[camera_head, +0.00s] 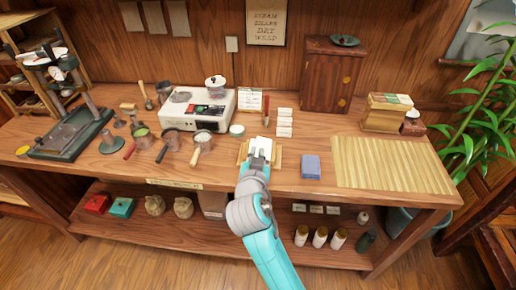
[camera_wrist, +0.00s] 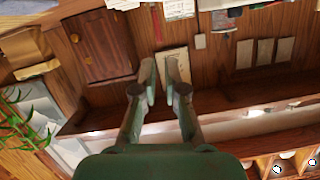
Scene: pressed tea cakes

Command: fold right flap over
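A small white wrapper or paper (camera_head: 263,142) shows in the head view at the middle of the bench, around a tan wooden holder (camera_head: 277,161). My gripper (camera_head: 259,154) is in front of this spot and hides much of it, so I cannot make out a right flap or tell whether the gripper touches the paper. In the wrist view my gripper (camera_wrist: 161,76) has its two fingers apart, with a narrow gap and nothing visible between them. The wrapper is not visible in the wrist view.
White stacked blocks (camera_head: 285,122) stand behind the holder. A blue block (camera_head: 310,167) and a bamboo mat (camera_head: 390,165) lie right. A wooden cabinet (camera_head: 331,75) stands behind.

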